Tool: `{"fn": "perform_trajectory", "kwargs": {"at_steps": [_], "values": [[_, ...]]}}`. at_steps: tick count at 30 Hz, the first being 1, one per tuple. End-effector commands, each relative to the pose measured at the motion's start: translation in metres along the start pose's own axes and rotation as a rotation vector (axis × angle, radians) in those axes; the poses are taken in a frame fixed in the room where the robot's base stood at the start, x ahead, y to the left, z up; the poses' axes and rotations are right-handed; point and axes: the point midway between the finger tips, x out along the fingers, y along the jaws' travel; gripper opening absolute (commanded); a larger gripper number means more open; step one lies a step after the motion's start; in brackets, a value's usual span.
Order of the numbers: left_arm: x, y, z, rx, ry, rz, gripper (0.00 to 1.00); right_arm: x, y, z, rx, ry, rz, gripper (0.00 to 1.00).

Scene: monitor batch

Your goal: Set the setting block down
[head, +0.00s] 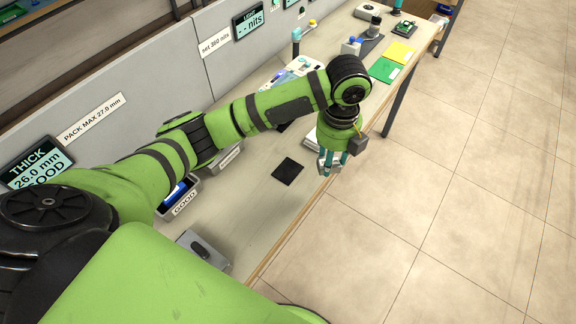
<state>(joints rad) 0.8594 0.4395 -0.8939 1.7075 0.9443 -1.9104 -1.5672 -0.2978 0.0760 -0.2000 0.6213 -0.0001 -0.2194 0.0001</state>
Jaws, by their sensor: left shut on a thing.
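My left gripper (331,164) reaches over the front edge of the bench (254,206), with its fingers pointing down. It is shut on a small pale grey piece that shows only partly between the teal fingers; I take this for the setting block. The fingers hide most of it, and I cannot tell whether it touches the bench. A black square pad (287,170) lies bare on the bench to the left of the gripper. My right gripper is out of view.
A tray labelled GOOD (184,200) and a grey box (203,250) stand near my arm. A thickness display (38,163) reads 26.0 mm GOOD. Green (385,70) and yellow (401,53) mats lie farther along. Open floor (440,190) lies right of the bench.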

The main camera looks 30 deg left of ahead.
Motion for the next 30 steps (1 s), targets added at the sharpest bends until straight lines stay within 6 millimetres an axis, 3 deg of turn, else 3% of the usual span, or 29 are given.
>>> {"fn": "perform_trajectory", "kwargs": {"at_steps": [15,21,30], "values": [[0.059,0.075,0.07,0.002,0.0,0.003,0.0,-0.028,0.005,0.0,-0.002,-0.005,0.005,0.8],[0.07,0.083,0.078,0.005,0.0,0.001,0.0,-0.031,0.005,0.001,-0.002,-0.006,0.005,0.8],[0.106,0.082,0.078,0.005,-0.001,0.0,0.0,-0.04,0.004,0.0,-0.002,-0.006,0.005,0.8]]}}
